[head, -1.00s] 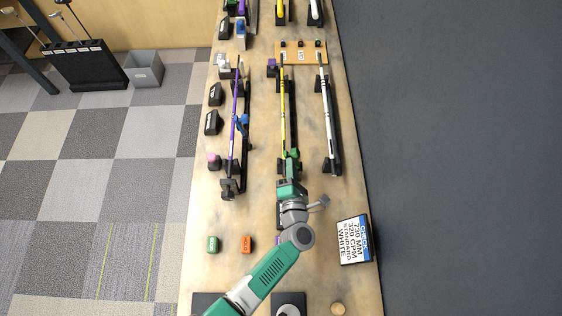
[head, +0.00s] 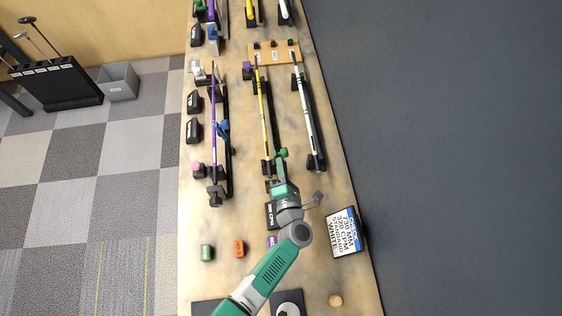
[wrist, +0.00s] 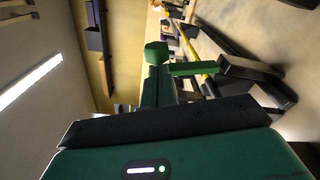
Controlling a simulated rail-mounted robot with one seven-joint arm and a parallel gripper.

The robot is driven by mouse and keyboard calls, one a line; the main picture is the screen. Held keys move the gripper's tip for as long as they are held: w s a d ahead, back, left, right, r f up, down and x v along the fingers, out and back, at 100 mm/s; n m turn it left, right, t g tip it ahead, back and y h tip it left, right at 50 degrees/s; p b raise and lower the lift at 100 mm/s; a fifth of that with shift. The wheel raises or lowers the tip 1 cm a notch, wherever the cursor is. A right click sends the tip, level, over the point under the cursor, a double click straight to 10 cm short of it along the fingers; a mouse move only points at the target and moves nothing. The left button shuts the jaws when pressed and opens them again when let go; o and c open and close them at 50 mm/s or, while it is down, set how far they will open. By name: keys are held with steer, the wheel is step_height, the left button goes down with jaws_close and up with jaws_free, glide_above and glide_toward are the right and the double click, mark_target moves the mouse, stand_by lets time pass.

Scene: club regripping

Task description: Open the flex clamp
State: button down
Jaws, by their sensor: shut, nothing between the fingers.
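The flex clamp appears to be the green part (head: 281,153) at the near end of the yellow shaft (head: 265,115). My own wrist hides part of this area in the head view. I cannot tell whether gripper and clamp touch, nor whether the clamp is open.
A purple shaft (head: 213,105) lies left of the yellow one, a white shaft (head: 306,110) right. A sign (head: 344,232) stands at the bench's right side. The dark wall bounds the right.

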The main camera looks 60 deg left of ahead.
steer(key=s+d+f, duration=0.1)
steer(key=s+d, duration=0.5)
steer(key=d, duration=0.3)
steer(key=shift+s+d, duration=0.25)
steer(key=shift+s, duration=0.15)
steer(key=shift+w, duration=0.1)
